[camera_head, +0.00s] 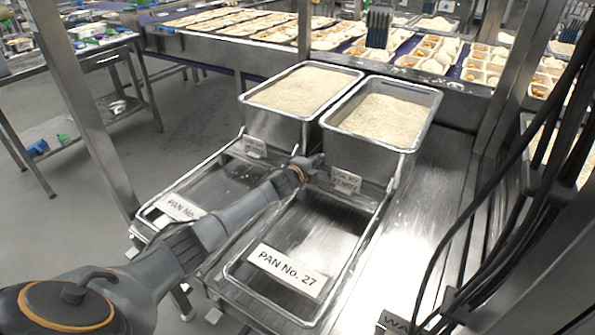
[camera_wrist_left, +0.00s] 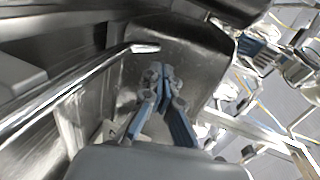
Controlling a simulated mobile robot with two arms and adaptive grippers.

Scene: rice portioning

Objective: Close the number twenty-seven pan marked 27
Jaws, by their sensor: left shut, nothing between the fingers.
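The label reading PAN No. 27 (camera_head: 288,271) lies at the near end of a flat, wire-framed metal section (camera_head: 318,236). Behind it stands a deep steel pan (camera_head: 385,152), open at the top and filled with pale rice (camera_head: 388,120). A smaller label (camera_head: 346,181) is on its front. My left gripper (camera_head: 312,161) is low by this pan's front left corner, partly hidden by its own wrist. In the left wrist view its blue fingers (camera_wrist_left: 160,74) are together and empty, before a dark metal surface. My right gripper is not in view.
A second rice-filled pan (camera_head: 303,95) stands on the left, with its own wire frame and partly covered label (camera_head: 181,207). A steel post (camera_head: 82,105) rises at left. Black cables hang at right. Food trays (camera_head: 428,55) line the back conveyor.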

